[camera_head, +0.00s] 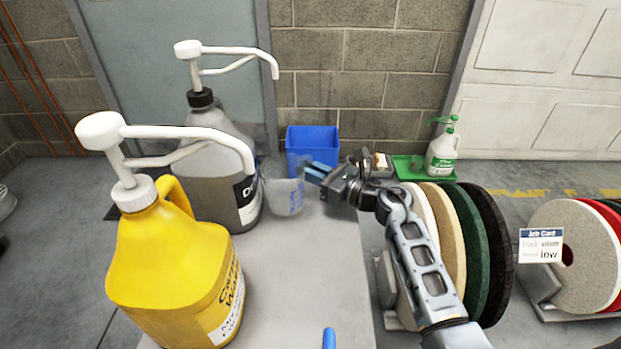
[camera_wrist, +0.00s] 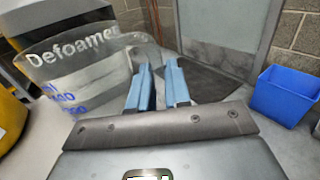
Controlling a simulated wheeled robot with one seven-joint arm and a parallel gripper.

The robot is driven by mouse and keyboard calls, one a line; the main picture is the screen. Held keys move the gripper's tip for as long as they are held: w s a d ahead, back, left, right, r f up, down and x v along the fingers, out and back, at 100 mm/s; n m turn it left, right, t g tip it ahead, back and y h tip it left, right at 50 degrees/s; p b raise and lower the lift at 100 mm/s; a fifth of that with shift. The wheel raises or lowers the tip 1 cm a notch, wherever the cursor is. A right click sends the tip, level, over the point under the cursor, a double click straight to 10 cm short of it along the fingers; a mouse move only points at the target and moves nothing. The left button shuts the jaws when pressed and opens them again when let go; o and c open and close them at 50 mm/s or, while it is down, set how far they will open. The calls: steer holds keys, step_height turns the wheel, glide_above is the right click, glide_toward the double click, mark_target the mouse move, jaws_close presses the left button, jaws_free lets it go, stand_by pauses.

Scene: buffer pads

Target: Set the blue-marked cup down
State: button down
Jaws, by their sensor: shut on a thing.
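The blue-marked cup (camera_head: 284,198) is clear, with blue scale marks on its side. In the head view it is upright at the far end of the grey bench (camera_head: 300,265), just right of the grey jug. I cannot tell whether its base touches the bench. My gripper (camera_head: 310,172) reaches in from the right, its blue fingers shut on the cup's right side. In the wrist view the cup (camera_wrist: 95,85) fills the left, and my gripper (camera_wrist: 160,78) is at its right edge.
A grey Defoamer jug (camera_head: 205,150) with a white pump stands close left of the cup. A yellow jug (camera_head: 180,265) stands nearer. A blue bin (camera_head: 312,145) and a green tray (camera_head: 410,168) with a white bottle (camera_head: 441,152) lie beyond. Pads (camera_head: 470,240) stand right. The bench's right part is clear.

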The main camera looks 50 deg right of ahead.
steer(key=shift+f, duration=0.9)
steer(key=shift+f, duration=0.15)
steer(key=c, duration=1.1)
jaws_free()
